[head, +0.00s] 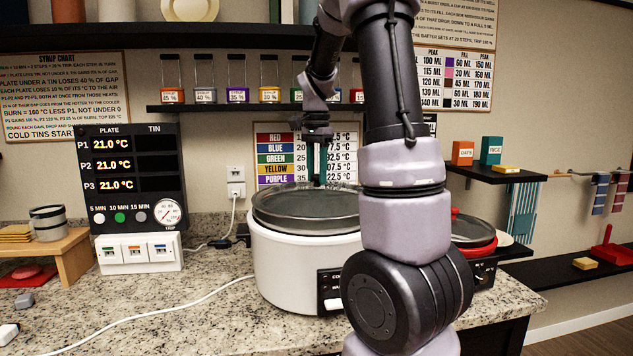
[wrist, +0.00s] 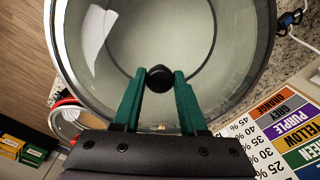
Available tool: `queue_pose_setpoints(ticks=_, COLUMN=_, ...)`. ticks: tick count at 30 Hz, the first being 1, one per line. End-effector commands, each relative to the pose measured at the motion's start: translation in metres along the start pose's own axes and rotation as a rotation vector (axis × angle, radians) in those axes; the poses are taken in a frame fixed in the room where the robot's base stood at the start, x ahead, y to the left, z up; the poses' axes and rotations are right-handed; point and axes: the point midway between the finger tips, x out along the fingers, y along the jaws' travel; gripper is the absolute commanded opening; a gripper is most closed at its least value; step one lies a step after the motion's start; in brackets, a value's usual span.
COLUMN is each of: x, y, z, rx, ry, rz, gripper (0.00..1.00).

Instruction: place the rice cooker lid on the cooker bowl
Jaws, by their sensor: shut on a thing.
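The rice cooker (head: 283,270) is a white round pot on the granite counter, partly hidden behind my arm. The glass lid (head: 290,212) with a metal rim lies level over its top opening. I cannot tell whether the rim touches the bowl or hangs just above it. In the wrist view the lid (wrist: 195,40) fills the upper middle, its dark knob (wrist: 159,73) between the green fingertips. My gripper (wrist: 161,84) is shut on that knob; in the head view the gripper (head: 317,178) points down over the lid. The bowl's inside is blurred by the glass.
A red pot (head: 474,240) with a glass lid stands to the right, behind my arm. A plate-timer panel (head: 130,175) and white switch box (head: 140,254) stand left. A shelf (head: 250,107) with jars is behind.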

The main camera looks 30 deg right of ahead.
Motion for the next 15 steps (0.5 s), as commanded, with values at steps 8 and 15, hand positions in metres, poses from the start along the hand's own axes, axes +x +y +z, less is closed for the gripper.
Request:
queue_pose_setpoints(ticks=8, x=0.020, y=-0.001, z=0.000, rx=0.001, ry=0.000, rz=-0.002, gripper=0.00)
queue_pose_setpoints(ticks=15, x=0.021, y=-0.001, z=0.000, rx=0.000, ry=0.001, rz=-0.002, gripper=0.00)
